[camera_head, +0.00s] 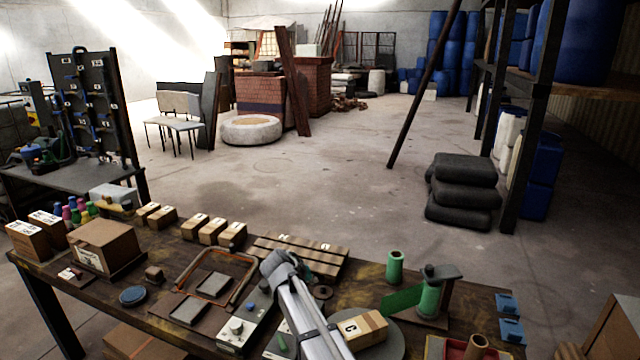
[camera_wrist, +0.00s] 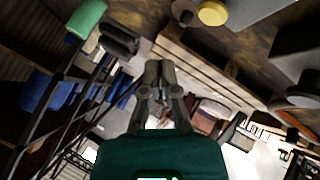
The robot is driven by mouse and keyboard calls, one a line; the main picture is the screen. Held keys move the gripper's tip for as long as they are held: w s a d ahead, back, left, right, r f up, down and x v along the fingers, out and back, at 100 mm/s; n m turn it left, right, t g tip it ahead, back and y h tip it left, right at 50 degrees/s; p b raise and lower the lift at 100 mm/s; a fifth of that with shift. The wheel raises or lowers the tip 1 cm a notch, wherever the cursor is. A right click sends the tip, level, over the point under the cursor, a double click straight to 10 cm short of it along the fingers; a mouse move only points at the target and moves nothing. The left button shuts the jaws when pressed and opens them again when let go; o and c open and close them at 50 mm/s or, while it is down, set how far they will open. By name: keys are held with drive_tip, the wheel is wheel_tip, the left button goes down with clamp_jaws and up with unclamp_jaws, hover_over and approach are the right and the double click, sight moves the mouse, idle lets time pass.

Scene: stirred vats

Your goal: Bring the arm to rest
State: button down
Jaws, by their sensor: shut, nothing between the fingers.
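In the wrist view my gripper (camera_wrist: 158,66) points away from the camera, its two dark fingers together and nothing between them. Its green body fills the bottom of that view. The fingers are seen against a slatted wooden rack, and I cannot tell how far from it they are. In the head view my grey arm (camera_head: 305,316) rises from the bottom edge over the workbench (camera_head: 150,297), with a dark joint at its top. I cannot make out the fingers there. The arm hides part of the bench.
The slatted rack (camera_head: 300,254) lies behind the arm. A green cylinder (camera_head: 395,266), a green-bodied stand (camera_head: 430,298) and a labelled block (camera_head: 362,329) are to its right. An orange-edged frame (camera_head: 245,264) and a cardboard box (camera_head: 105,245) are to its left. Open floor lies beyond.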

drive_tip(key=s+d+g+p, duration=0.1)
drive_tip(key=s+d, duration=0.3)
drive_tip(key=s+d+g+y+p, duration=0.1)
drive_tip(key=s+d+p, duration=0.1)
drive_tip(key=s+d, duration=0.2)
drive_tip(key=s+d+m+g+p, duration=0.1)
drive_tip(key=s+d+g, duration=0.1)
drive_tip(key=d, duration=0.4)
drive_tip(key=shift+s+r+y, duration=0.2)
drive_tip(key=shift+s, duration=0.25)
drive_tip(key=shift+s+r+y, duration=0.2)
drive_tip(key=shift+s, duration=0.25)
drive_tip(key=s+d+r+g+y+p, duration=0.2)
drive_tip(key=s+d, duration=0.4)
drive_tip(key=s, duration=0.6)
drive_tip(key=shift+s+d+g+y+p, duration=0.2)
drive_tip(key=shift+s+g+y+p, duration=0.2)
drive_tip(key=shift+y+p, duration=0.5)
drive_tip(key=shift+w, duration=0.1)
idle(3.5)
